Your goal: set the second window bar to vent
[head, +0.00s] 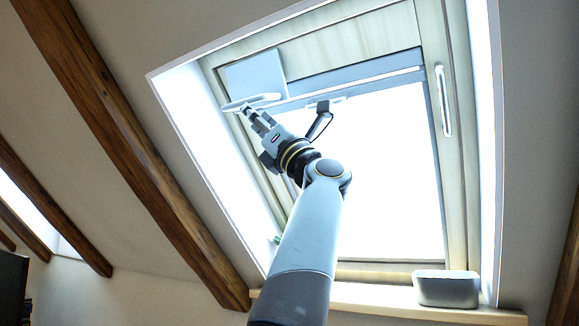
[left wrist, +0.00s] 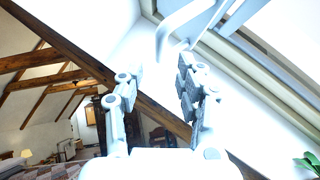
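A roof window (head: 385,170) fills the right half of the head view. A white bar (head: 250,102) lies across its upper left, beside a pale square plate (head: 257,75). My left gripper (head: 249,112) reaches up to just below this bar. In the left wrist view its fingers (left wrist: 156,75) are apart with nothing seen between them, and the bent white bar (left wrist: 184,22) is just beyond the fingertips, nearer the right finger. Whether they touch is unclear. Which bar is the second cannot be told. My right gripper is in neither view.
A long white handle (head: 443,100) runs along the window's right frame. A grey box (head: 447,288) stands on the sill (head: 385,300). A sloping wooden beam (head: 130,140) lies to the left. A green plant (left wrist: 307,162) shows at the wrist view's lower right.

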